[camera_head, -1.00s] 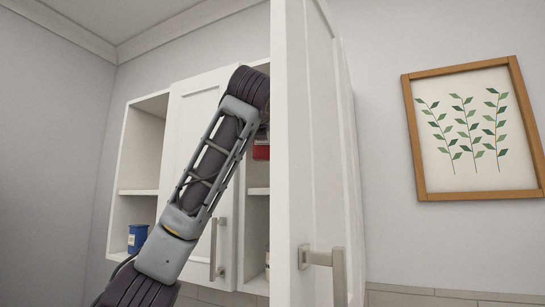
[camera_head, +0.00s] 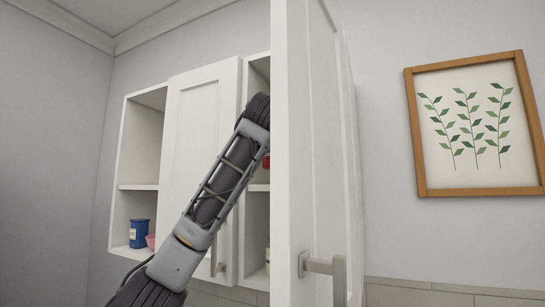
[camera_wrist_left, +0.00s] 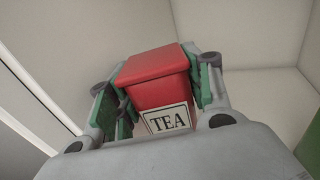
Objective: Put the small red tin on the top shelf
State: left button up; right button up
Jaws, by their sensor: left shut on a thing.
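The small red tin (camera_wrist_left: 160,80) has a red lid and a white label reading "TEA". In the left wrist view it sits between the green-padded fingers of my left gripper (camera_wrist_left: 155,97), which is shut on it. In the head view only a sliver of the red tin (camera_head: 266,162) shows beside the open door's edge; the fingers are hidden there. The tin is inside or in front of the middle cabinet opening, a little above the shelf board (camera_head: 258,188). Whether it touches any shelf cannot be told. My right gripper is in neither view.
A large open white cabinet door (camera_head: 308,150) hides much of the cabinet's right side. A closed door (camera_head: 200,115) stands left of the opening. The left compartment holds a blue tin (camera_head: 139,233) and a pink bowl (camera_head: 151,242) low down; its upper space is empty.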

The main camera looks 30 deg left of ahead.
pick_arm(q)
jog(key=shift+f, duration=0.3)
jog(key=shift+f, duration=1.45)
jog(key=shift+w+f+p, duration=0.2)
jog(key=shift+f+p, duration=0.05)
jog(key=shift+p, duration=0.2)
jog(key=shift+f, duration=0.2)
jog(key=o, duration=0.8)
jog(key=shift+r, duration=0.1)
